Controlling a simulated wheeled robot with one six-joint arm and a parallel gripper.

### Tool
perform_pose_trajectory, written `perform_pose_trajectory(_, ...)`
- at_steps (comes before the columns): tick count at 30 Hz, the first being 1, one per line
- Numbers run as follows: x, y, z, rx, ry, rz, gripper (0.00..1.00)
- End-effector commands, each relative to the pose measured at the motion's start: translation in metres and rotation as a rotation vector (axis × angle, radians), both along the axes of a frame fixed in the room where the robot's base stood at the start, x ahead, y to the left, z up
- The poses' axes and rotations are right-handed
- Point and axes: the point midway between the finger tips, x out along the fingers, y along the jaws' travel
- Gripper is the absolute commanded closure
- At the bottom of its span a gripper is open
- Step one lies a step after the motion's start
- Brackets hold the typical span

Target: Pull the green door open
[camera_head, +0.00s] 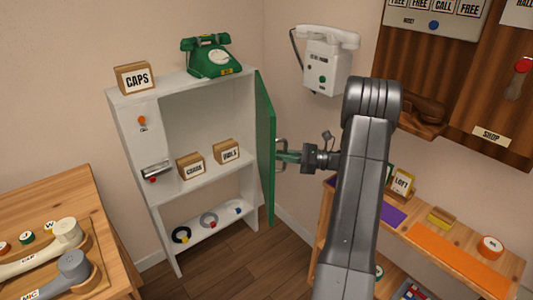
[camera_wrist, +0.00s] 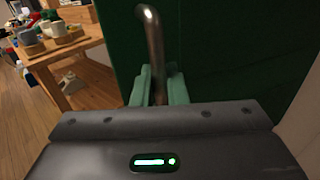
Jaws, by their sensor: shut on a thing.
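The green door (camera_head: 265,150) is hinged at the right side of the white cabinet (camera_head: 130,125) and stands swung open, seen nearly edge-on. The cabinet's shelves are exposed. My gripper (camera_head: 284,152) is at the door's outer face, on its right side. In the wrist view the dark green door panel (camera_wrist: 225,60) fills much of the background. A curved metal handle (camera_wrist: 151,40) rises from between the pale green fingers (camera_wrist: 158,88), which are shut on it. The handle's lower part is hidden behind the gripper body.
A green dial phone (camera_head: 212,57) and a CAPS box (camera_head: 135,78) stand on the cabinet. A white phone (camera_head: 326,60) hangs on the wall. A wooden table (camera_head: 90,190) is at left, a shelf unit (camera_head: 440,235) at right. Floor is free before the cabinet.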

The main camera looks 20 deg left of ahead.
Motion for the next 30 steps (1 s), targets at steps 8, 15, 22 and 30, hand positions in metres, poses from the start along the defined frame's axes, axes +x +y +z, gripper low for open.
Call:
perform_pose_trajectory(8, 0.040, -0.042, 0.000, -0.003, 0.002, -0.002, 1.00)
perform_pose_trajectory(15, 0.058, -0.056, -0.001, -0.003, 0.003, -0.001, 1.00)
perform_pose_trajectory(22, 0.063, -0.059, -0.001, -0.003, 0.003, -0.001, 1.00)
perform_pose_trajectory(30, 0.062, -0.059, -0.001, -0.003, 0.002, -0.001, 1.00)
